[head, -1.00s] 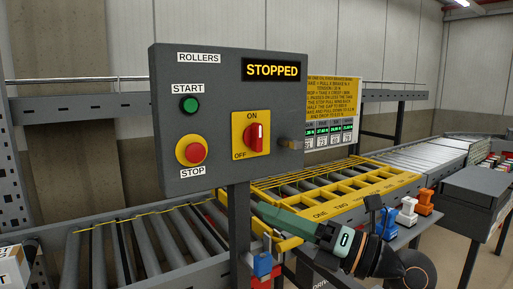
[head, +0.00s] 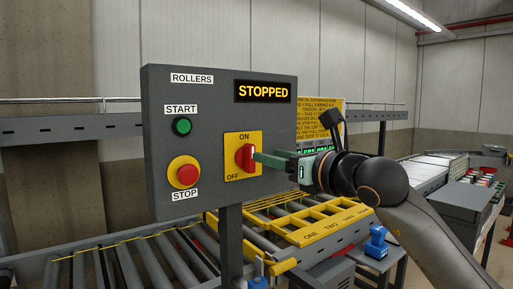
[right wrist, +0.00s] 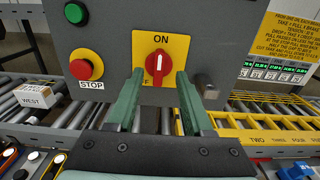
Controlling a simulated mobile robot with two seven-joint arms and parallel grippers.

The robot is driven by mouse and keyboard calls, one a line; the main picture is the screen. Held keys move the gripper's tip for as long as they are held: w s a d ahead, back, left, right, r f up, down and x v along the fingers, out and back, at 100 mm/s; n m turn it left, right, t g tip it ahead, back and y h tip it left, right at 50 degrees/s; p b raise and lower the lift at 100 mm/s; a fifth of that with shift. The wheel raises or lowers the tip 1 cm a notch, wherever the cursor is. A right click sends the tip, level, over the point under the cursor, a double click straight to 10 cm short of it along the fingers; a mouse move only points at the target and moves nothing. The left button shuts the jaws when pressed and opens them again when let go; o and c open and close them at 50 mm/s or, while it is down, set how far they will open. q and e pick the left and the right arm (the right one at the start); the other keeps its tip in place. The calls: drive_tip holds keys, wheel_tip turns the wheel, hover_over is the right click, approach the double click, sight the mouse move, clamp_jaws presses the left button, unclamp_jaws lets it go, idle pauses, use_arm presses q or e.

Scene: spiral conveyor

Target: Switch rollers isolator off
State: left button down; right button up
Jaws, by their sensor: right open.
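The rollers isolator is a red rotary knob (head: 244,158) on a yellow plate (head: 233,173) marked ON and OFF, on the grey control box (head: 215,110). In the right wrist view the knob (right wrist: 158,65) stands upright, its white mark pointing to ON. The box display (head: 263,92) reads STOPPED. My right gripper (head: 262,157) is raised in front of the knob, coming from the right. In the right wrist view its two green fingers (right wrist: 157,88) are open, one toward each side of the knob, with nothing between them. Contact cannot be told. My left gripper is out of view.
The green START button (head: 182,126) and red STOP button (head: 187,174) are left of the isolator. A small grey-brown peg (right wrist: 205,86) sticks out at the box's right, close to the right finger. Roller conveyors (head: 110,262) and a yellow frame (head: 325,225) lie below.

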sight(249, 158)
drive_tip(key=p+x, duration=0.1)
drive_tip(key=x, duration=0.4)
drive_tip(key=shift+w+a, duration=0.25)
drive_tip(key=shift+w, duration=0.1)
clamp_jaws()
idle(0.3)
